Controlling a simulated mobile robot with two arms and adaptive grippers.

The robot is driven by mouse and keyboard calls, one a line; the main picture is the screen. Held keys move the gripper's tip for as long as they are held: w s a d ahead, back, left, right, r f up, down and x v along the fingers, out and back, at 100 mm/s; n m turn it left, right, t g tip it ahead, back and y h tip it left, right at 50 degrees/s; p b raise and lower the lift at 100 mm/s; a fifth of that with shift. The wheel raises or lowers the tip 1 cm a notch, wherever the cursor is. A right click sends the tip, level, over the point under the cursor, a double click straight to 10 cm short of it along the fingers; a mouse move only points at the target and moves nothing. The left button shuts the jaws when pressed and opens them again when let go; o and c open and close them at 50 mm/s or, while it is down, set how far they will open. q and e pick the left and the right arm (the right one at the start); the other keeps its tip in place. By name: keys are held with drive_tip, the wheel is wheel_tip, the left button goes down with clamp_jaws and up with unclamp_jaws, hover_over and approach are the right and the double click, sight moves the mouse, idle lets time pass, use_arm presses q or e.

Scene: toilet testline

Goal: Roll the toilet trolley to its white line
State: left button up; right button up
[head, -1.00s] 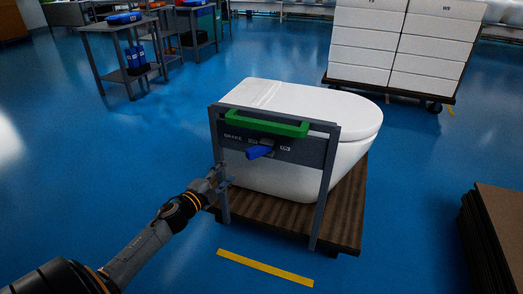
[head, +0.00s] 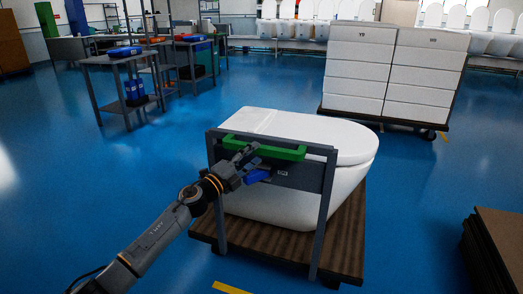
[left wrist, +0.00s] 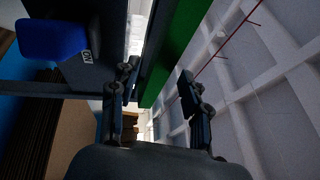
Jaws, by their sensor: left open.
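The toilet trolley (head: 345,245) is a brown flat base with a grey push frame at its near side. A white toilet (head: 310,140) lies on it. A green handle bar (head: 265,148) crosses the top of the frame, and a blue brake lever (head: 257,176) sits below it. My left gripper (head: 246,160) is at the left part of the green handle, just above the lever. In the left wrist view the open fingers (left wrist: 158,90) have the green bar (left wrist: 172,55) between them, and the blue lever (left wrist: 52,40) is at upper left. My right gripper is not in view.
A yellow floor line (head: 230,288) lies in front of the trolley. A cart of white boxes (head: 395,75) stands behind at right, and dark stacked sheets (head: 497,245) stand at lower right. Grey tables (head: 122,62) are at back left. Blue floor at left is clear. I see no white line.

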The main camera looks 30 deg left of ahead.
sight(258, 152)
use_arm(q)
drive_tip(key=shift+x, duration=2.1)
clamp_jaws()
